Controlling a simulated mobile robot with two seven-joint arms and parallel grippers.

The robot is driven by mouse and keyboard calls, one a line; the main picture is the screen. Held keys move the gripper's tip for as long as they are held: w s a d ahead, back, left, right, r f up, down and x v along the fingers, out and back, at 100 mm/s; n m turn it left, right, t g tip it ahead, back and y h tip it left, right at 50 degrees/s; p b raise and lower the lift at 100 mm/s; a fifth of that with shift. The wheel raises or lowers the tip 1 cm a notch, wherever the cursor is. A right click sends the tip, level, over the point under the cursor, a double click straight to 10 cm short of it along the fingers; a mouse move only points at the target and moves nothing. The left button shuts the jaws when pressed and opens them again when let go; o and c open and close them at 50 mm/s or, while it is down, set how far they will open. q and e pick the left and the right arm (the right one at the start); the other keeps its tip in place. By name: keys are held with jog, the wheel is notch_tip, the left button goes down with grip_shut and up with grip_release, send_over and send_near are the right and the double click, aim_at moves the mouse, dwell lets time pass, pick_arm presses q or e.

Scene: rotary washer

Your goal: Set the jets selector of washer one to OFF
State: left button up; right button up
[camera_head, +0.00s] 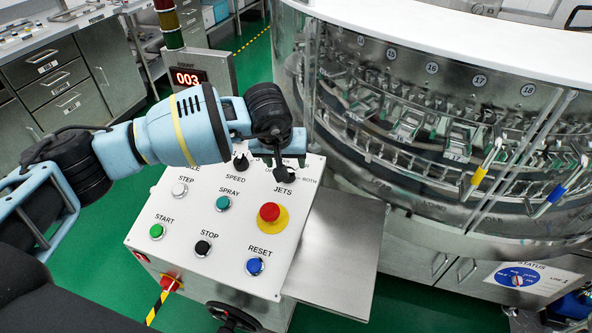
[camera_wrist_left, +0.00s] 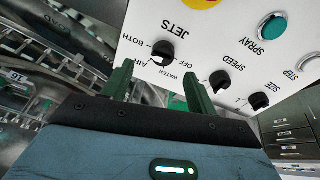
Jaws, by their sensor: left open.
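The jets selector is a black rotary knob (camera_wrist_left: 162,53) on the white control panel (camera_head: 185,215). In the wrist view its labels read BOTH, AIR, WATER and OFF; a pale mark shows on its lower left, toward AIR, but its exact setting is hard to read. My left gripper (camera_wrist_left: 158,85) is open, its two dark green fingers apart and empty. The knob appears just beyond the fingertips, between them and apart from both. In the head view my left gripper (camera_head: 281,160) hangs over the panel's upper right, largely hiding the knob above the JETS label. My right gripper is out of view.
The speed knob (camera_wrist_left: 218,80) and size knob (camera_wrist_left: 258,101) sit beside the jets knob. The panel also has a red emergency button (camera_head: 269,212), the spray button (camera_head: 223,203) and several others. The glass-walled rotary washer (camera_head: 420,130) stands close on the right.

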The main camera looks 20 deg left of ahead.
pick_arm(q)
jog(key=shift+w+a+x, duration=0.1)
jog(key=shift+a+x, duration=0.05)
jog(key=shift+x, duration=1.1)
jog(key=shift+w+a+x, duration=0.1)
jog(key=shift+x, duration=1.15)
jog(key=shift+w+a+x, duration=0.1)
jog(key=shift+a+x, duration=0.05)
jog(key=shift+x, duration=1.1)
jog(key=shift+r, duration=0.1)
jog(key=shift+c, duration=0.5)
jog(key=c, duration=0.9)
jog(key=shift+o, duration=0.2)
